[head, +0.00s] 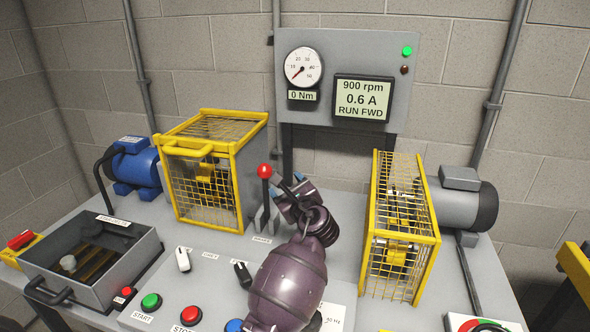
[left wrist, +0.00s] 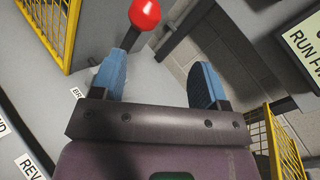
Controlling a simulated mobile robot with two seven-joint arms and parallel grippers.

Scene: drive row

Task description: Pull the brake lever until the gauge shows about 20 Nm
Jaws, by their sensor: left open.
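The brake lever (head: 265,190) stands upright on the bench, with a red ball knob (head: 264,171) on top. The knob also shows near the top of the left wrist view (left wrist: 145,14). My left gripper (head: 286,184) is open and empty, just right of the lever in the head view. In the left wrist view its blue fingertips (left wrist: 162,70) are apart, and the knob lies beyond them, nearer the left finger. I cannot tell whether a finger touches the lever. The round gauge (head: 302,67) has its needle at the low end; its display (head: 302,96) reads 0 Nm. My right gripper is out of view.
Yellow mesh guards stand left (head: 205,170) and right (head: 402,228) of the lever. The wall panel screen (head: 363,99) shows 900 rpm, 0.6 A, RUN FWD. A grey open tray (head: 132,270) and a button panel (head: 168,312) are at the front.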

